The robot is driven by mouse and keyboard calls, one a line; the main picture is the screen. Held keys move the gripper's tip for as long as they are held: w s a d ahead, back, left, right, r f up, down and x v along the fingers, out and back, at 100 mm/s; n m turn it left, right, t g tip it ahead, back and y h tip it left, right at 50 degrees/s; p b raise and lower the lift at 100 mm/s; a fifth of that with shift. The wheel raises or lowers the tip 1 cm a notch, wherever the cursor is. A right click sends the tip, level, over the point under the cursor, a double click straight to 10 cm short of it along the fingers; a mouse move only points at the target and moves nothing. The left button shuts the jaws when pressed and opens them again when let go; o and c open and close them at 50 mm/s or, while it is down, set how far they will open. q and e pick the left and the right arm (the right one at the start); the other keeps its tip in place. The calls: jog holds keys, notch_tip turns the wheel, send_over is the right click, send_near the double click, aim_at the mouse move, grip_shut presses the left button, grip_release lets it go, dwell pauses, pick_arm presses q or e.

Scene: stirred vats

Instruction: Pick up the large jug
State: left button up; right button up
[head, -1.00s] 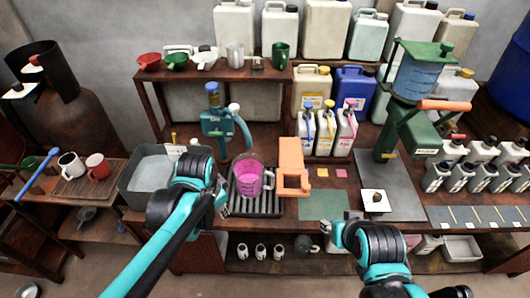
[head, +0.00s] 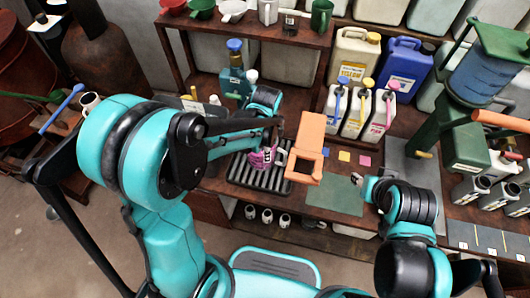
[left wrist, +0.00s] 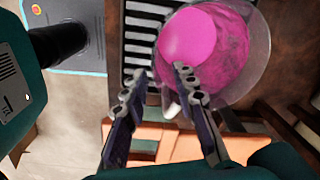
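The large jug, clear with pink liquid inside, stands on the dark slatted grate (head: 240,178). In the head view the jug (head: 262,158) is mostly hidden behind my left arm and gripper (head: 279,130). In the left wrist view the jug (left wrist: 215,50) fills the upper right, and its pale handle (left wrist: 171,106) shows by my left gripper (left wrist: 157,78). The fingers are apart, with the handle around the gap between them; I see no grip on it. My right gripper (head: 358,181) is over the green mat's right edge; its fingers are too small to judge.
An orange bracket (head: 311,130) stands close to the right of the jug. A blue-capped teal pump (head: 235,75) stands behind it. White jugs with coloured spouts (head: 358,112) stand farther right. The green mat (head: 335,196) is largely clear.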

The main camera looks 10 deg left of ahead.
pick_arm(q)
jog(key=b, duration=0.2)
send_over(266, 168)
notch_tip(266, 168, down, 6)
jog(key=shift+r, duration=0.1)
grip_shut()
jog(key=shift+r, duration=0.1)
